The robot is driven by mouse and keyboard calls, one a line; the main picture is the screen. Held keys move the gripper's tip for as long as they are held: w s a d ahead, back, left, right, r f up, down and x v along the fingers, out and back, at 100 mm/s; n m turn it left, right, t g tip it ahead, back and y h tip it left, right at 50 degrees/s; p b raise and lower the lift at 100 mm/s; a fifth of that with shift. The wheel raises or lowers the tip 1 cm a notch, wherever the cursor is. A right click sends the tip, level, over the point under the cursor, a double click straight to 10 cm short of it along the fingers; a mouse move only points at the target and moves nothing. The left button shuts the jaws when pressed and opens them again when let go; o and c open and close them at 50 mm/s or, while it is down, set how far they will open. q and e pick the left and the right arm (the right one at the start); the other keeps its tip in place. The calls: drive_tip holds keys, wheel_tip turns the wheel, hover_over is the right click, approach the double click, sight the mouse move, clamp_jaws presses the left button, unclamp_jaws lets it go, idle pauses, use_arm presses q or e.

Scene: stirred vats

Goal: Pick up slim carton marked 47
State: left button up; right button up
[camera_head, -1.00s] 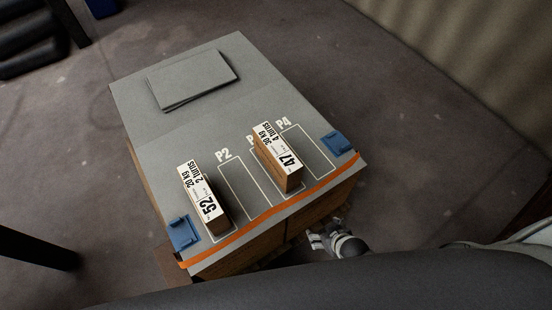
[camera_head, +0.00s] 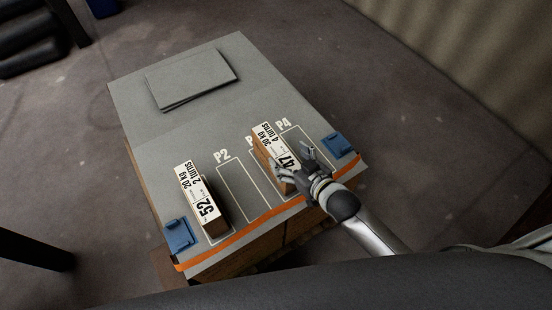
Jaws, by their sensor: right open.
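The slim carton marked 47 (camera_head: 267,146) is a brown box with a white label on top, reading 30 kg and 4 turns. It lies in an outlined slot left of the P4 slot on the grey table top (camera_head: 150,125). My right gripper (camera_head: 291,163) is open and over the near end of this carton, partly hiding it. I cannot tell whether the fingers touch it. A similar carton marked 52 (camera_head: 193,190), labelled 20 kg and 2 turns, lies to the left. My left gripper is not in view.
Blue blocks stand at the table's near left (camera_head: 179,235) and right (camera_head: 337,144) corners. An orange strip (camera_head: 250,226) runs along the front edge. A flat grey panel (camera_head: 190,77) lies farther back. Slot P2 (camera_head: 245,192) is empty.

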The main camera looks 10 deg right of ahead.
sight(278, 150)
drive_tip(key=shift+x, duration=2.75)
drive_tip(key=shift+s+a+f, duration=0.1)
drive_tip(key=shift+s, duration=0.05)
clamp_jaws()
